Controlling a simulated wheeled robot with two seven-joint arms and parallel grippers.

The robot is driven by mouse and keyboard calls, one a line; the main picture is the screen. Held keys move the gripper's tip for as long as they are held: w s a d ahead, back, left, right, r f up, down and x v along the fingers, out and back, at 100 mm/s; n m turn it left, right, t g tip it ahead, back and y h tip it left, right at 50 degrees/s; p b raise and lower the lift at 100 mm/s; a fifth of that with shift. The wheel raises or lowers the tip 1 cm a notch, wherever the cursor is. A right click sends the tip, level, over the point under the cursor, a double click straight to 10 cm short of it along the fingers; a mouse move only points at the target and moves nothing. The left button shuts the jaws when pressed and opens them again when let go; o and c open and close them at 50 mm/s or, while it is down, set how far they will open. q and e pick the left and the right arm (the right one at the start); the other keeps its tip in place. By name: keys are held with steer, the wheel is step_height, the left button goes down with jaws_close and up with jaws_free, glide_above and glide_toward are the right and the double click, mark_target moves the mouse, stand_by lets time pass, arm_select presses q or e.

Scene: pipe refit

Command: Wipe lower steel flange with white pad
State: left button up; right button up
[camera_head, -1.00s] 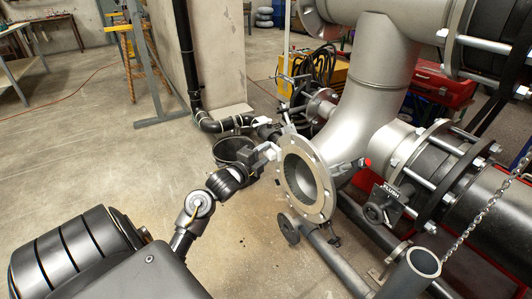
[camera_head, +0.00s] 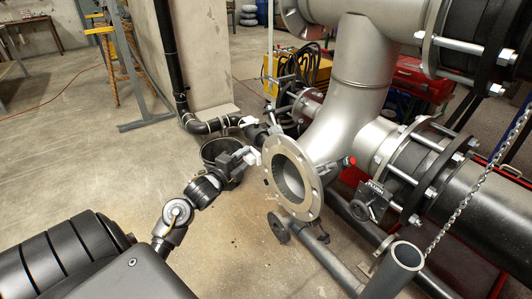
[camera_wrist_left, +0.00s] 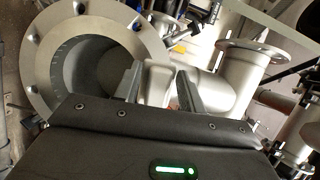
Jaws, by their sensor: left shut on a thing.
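The lower steel flange (camera_head: 312,192) is a round bolted ring on the open end of the large grey pipe, at the middle of the head view. It also shows in the left wrist view (camera_wrist_left: 148,40) at the upper left. My left gripper (camera_head: 250,157) is at the flange's left rim. It is shut on the white pad (camera_head: 256,156), which shows between the fingers in the left wrist view (camera_wrist_left: 158,84). The pad is at or close to the rim; I cannot tell if it touches. My right gripper is not in view.
A black bucket (camera_head: 222,152) stands on the floor behind my left gripper. A valve handwheel (camera_head: 278,228) and an open upright pipe (camera_head: 407,256) stand in front of the flange. A chain (camera_head: 470,195) hangs at the right.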

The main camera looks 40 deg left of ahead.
arm_select(q)
steer(key=w+d, duration=0.2)
steer(key=w, duration=0.4)
steer(key=shift+w+b, duration=0.4)
steer(key=shift+b, duration=0.05)
steer(key=shift+w+d, duration=0.2)
steer(key=shift+w, duration=0.3)
steer(key=shift+w+d, duration=0.15)
steer(key=shift+w, duration=0.3)
stand_by(0.6)
steer(key=shift+d, duration=0.1)
steer(key=shift+s+d+r+p, duration=0.1)
steer(key=shift+s+d+p, duration=0.15)
steer(key=shift+d, duration=0.4)
steer(key=shift+s+d+p, duration=0.2)
steer(key=shift+s+d, duration=0.05)
steer(key=shift+d, duration=0.35)
steer(key=shift+s+d, duration=0.2)
steer(key=shift+d, duration=0.4)
steer(key=shift+w+p, duration=0.15)
steer(key=shift+p, duration=0.25)
steer(key=shift+w+a, duration=0.3)
steer(key=shift+a, duration=0.7)
steer(key=shift+w+a, duration=0.25)
steer(key=shift+a, duration=0.7)
